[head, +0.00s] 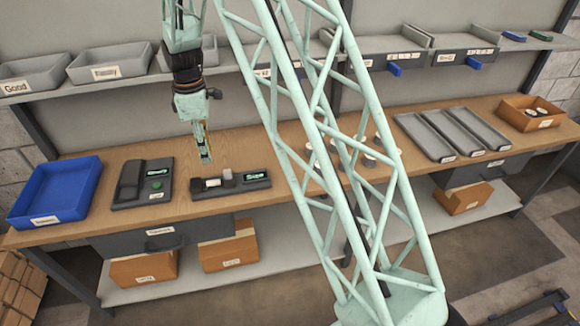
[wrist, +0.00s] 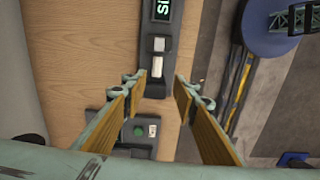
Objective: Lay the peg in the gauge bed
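The gauge (head: 230,193) is a dark block with a green-lettered display on the workbench. A small white piece, apparently the peg (head: 212,183), lies on its left part, beside a grey upright block. In the wrist view the peg (wrist: 156,67) shows ahead of the gap between my fingers, on the dark gauge (wrist: 154,90). I cannot tell how deeply it sits in the bed. My gripper (head: 206,158) points down above and just behind the gauge's left part. Its fingers are spread apart in the wrist view (wrist: 158,85), with nothing between them.
A dark device with a green button (head: 157,184) stands left of the gauge, then a blue bin (head: 60,190). Several white pieces stand behind my mast. Grey trays (head: 440,135) and an orange box (head: 532,122) stand at right. A shelf with grey bins (head: 108,62) runs above.

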